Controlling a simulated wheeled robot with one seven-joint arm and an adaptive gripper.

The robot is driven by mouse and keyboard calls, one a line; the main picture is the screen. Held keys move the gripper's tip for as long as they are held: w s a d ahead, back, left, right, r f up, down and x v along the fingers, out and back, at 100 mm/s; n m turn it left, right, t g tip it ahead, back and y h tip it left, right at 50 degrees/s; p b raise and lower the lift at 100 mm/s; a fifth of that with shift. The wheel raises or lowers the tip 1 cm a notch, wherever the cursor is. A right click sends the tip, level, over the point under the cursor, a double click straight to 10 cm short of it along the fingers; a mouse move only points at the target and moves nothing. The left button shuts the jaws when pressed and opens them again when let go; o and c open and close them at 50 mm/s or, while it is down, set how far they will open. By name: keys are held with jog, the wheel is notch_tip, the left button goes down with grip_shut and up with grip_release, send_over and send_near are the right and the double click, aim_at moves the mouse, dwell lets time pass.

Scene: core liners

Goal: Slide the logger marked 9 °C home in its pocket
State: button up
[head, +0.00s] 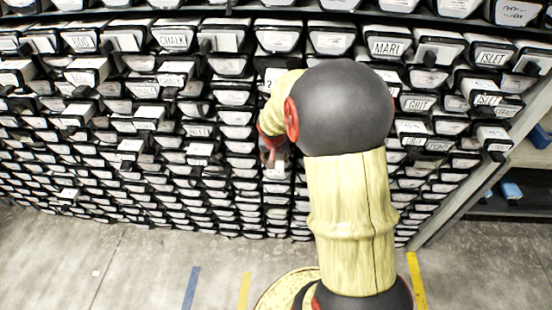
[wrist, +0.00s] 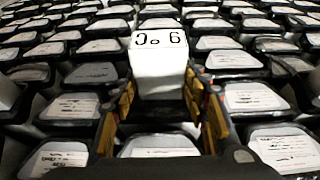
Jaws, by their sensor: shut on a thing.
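The logger (wrist: 158,78) is a white block with "9 °C" on its end face, which reads upside down in the wrist view. It stands out from the wall of black-rimmed liners, its rear part hidden in its pocket. My gripper (wrist: 160,92) is shut on it, one yellow-padded finger on each side. How deep the logger sits cannot be told. In the head view, my gripper (head: 269,150) is at the rack's middle, partly hidden by my arm. A small white face (head: 275,171) shows just below it; its marking is unreadable there.
Liners with white end faces fill the rack closely on all sides. Open shelving (head: 515,205) stands at the right.

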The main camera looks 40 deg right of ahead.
jog(key=shift+w, duration=0.1)
jog(key=o, duration=1.3)
jog(key=shift+d+r, duration=0.1)
jog(key=shift+o, duration=0.5)
jog(key=v, duration=1.2)
jog(key=shift+c, duration=0.5)
